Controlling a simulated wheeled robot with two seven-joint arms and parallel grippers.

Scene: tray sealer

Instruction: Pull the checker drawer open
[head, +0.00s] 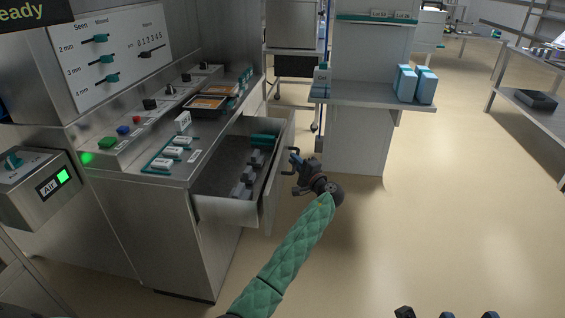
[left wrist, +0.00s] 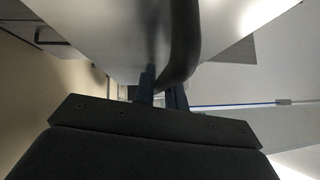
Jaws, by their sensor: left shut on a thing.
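The checker drawer (head: 226,209) stands pulled out of the grey machine cabinet, toward the right in the head view. Grey blocks (head: 247,176) and a teal item (head: 264,139) lie inside it. My left gripper (head: 294,160) is at the outer face of the drawer front, shut on the dark bar handle. In the left wrist view the curved handle (left wrist: 184,45) passes between the gripper's fingers (left wrist: 160,92). Part of the handle is hidden by the gripper in the head view.
The machine's worktop (head: 205,145) above the drawer carries white labelled pieces, trays and buttons. A side table (head: 350,95) with blue cartons (head: 426,87) stands behind the drawer. The floor right of my left arm is clear. A metal bench stands at far right.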

